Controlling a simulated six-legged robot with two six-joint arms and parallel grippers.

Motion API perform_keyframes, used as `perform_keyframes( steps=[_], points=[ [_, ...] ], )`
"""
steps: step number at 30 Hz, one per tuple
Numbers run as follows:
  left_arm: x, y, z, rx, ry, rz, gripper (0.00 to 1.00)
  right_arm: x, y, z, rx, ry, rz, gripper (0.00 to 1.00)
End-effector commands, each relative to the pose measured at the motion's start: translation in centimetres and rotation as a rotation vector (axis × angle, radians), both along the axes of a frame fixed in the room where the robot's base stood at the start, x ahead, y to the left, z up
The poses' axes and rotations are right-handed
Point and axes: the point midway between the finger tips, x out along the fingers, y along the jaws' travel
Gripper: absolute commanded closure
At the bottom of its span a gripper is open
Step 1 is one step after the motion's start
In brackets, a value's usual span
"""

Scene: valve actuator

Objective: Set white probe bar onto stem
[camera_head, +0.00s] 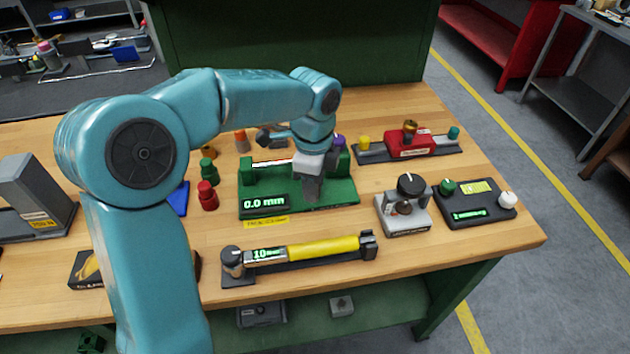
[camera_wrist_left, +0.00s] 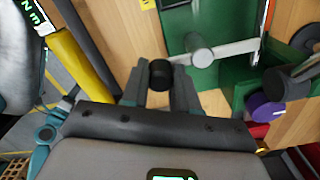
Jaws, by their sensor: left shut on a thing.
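My left gripper (camera_head: 311,190) is low over the green fixture (camera_head: 345,192) with the "0.0 mm" display. In the left wrist view its fingers (camera_wrist_left: 160,85) are shut on a short black cylinder (camera_wrist_left: 160,73). A white bar (camera_head: 272,163) runs across the fixture at its back, from the left green post toward my gripper, which hides its right part. In the wrist view the pale bar (camera_wrist_left: 235,49) passes behind a grey round stem-like pin (camera_wrist_left: 199,50). I cannot tell whether the black cylinder joins the bar, or whether bar and pin touch. My right gripper is not in view.
A yellow-handled tool (camera_head: 318,247) lies in front of the fixture. Red (camera_head: 207,194) and green (camera_head: 208,170) knobs stand left of it. A grey block with a black knob (camera_head: 404,212) and a dark control box (camera_head: 474,203) are at right. A red device (camera_head: 408,142) is behind.

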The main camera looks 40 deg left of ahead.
Motion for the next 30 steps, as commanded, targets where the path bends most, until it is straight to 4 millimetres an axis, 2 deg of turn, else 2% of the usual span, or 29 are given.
perform_keyframes(
  steps=[11, 12, 14, 24, 26, 30],
  points=[
    [0.0, 0.0, 0.0, 0.0, 0.0, -0.005, 1.0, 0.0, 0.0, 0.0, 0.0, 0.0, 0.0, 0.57],
    [0.0, 0.0, 0.0, 0.0, 0.001, -0.005, 0.65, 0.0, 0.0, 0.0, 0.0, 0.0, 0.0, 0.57],
    [0.0, 0.0, 0.0, 0.0, 0.001, -0.005, 0.46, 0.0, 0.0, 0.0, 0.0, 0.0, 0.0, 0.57],
    [0.0, 0.0, 0.3, 0.0, 0.0, -0.004, 0.46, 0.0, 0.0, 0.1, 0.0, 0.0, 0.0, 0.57],
    [0.1, 0.0, 0.9, 0.001, -0.003, -0.003, 0.46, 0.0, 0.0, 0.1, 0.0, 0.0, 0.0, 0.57],
    [0.1, 0.0, 3.7, 0.001, -0.006, -0.004, 0.46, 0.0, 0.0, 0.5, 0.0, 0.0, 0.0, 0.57]
  ],
)
